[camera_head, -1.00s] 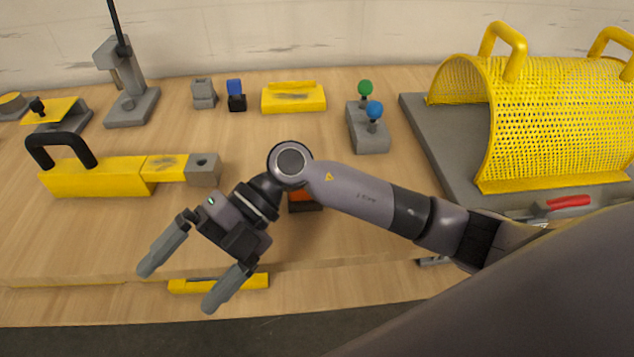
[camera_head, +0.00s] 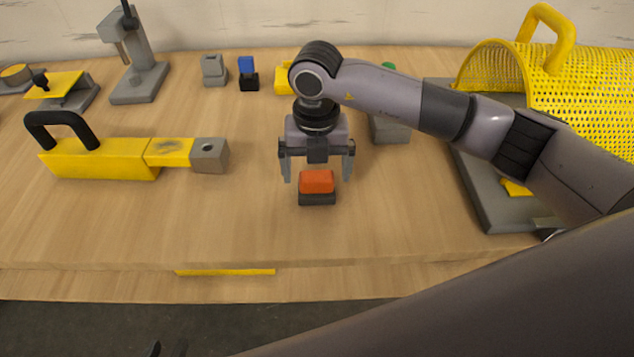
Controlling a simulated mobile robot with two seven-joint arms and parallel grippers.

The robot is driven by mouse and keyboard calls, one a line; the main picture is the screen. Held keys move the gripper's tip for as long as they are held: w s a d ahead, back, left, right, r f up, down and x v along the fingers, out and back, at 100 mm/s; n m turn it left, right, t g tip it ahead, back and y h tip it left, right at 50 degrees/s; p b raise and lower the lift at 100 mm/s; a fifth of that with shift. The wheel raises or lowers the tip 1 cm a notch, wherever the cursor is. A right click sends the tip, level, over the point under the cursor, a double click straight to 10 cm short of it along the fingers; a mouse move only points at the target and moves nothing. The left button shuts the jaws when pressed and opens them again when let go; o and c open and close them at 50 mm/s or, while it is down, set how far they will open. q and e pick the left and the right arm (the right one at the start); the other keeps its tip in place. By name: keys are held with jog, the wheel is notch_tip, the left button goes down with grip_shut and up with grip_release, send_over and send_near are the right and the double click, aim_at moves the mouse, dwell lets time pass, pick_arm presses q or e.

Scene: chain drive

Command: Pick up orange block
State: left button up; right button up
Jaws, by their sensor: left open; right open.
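The orange block (camera_head: 316,181) sits on a dark grey base (camera_head: 317,199) on the wooden workbench, near the middle of the picture. My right gripper (camera_head: 317,174) comes in from the right and points down above and behind the block. Its two fingers are apart, one to each side of the block in the picture, and nothing is held between them. I cannot tell whether the fingertips are level with the block.
A yellow block tool with a black handle (camera_head: 100,158) lies to the left. A yellow perforated guard (camera_head: 585,95) on a grey plate (camera_head: 490,205) stands to the right. A grey stand (camera_head: 139,80) and a blue-topped piece (camera_head: 247,70) are behind. The bench front is clear.

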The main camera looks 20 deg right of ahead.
jog(key=shift+f, duration=1.3)
jog(key=c, duration=1.1)
jog(key=shift+w, duration=0.1)
jog(key=shift+c, duration=0.2)
jog(key=shift+r, duration=0.1)
